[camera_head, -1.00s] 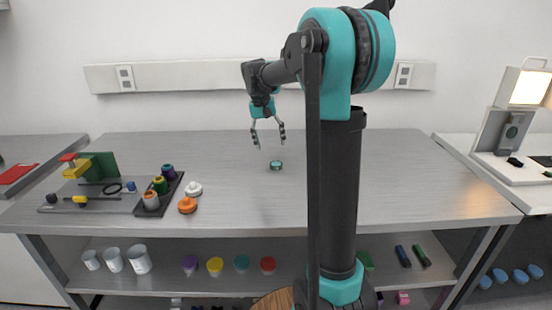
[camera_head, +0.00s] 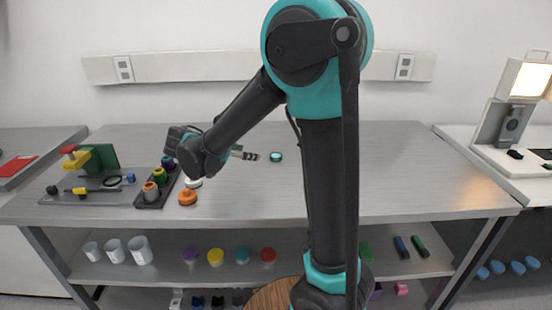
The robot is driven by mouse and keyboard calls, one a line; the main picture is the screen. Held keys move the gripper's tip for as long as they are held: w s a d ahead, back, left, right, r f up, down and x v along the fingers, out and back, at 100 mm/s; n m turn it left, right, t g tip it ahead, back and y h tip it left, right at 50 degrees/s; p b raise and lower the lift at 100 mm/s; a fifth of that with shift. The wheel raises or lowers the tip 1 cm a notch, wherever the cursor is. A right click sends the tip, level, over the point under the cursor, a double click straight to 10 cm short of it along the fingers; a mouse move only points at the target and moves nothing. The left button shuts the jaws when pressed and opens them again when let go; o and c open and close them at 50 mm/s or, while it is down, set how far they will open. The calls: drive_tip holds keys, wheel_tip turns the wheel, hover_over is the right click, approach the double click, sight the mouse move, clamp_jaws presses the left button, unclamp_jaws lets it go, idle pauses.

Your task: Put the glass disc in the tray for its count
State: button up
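A small round disc with a teal-green face and dark rim (camera_head: 276,157) lies flat near the middle of the grey table; it looks like the glass disc. My gripper (camera_head: 248,154) is low over the table, just left of the disc, its fingers pointing right towards it. A small gap shows between the fingertips and the disc. The fingers are seen nearly edge-on, so their opening is unclear. A flat red tray-like piece (camera_head: 14,169) lies on the left bench; I cannot tell which tray belongs to the count.
A dark rack (camera_head: 151,196) holds several coloured spools, with white (camera_head: 194,183) and orange (camera_head: 187,197) knobs beside it. A fixture with green and yellow blocks (camera_head: 93,157) stands left. A lit instrument (camera_head: 505,110) stands on the right bench. The table's right half is clear.

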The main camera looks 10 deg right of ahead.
approach(276, 155)
drive_tip(key=x, duration=0.3)
drive_tip(key=shift+a+f, duration=0.15)
drive_tip(key=shift+x, duration=2.7)
drive_tip(key=shift+s, duration=0.1)
drive_tip(key=c, duration=1.4)
drive_tip(key=shift+r, duration=0.2)
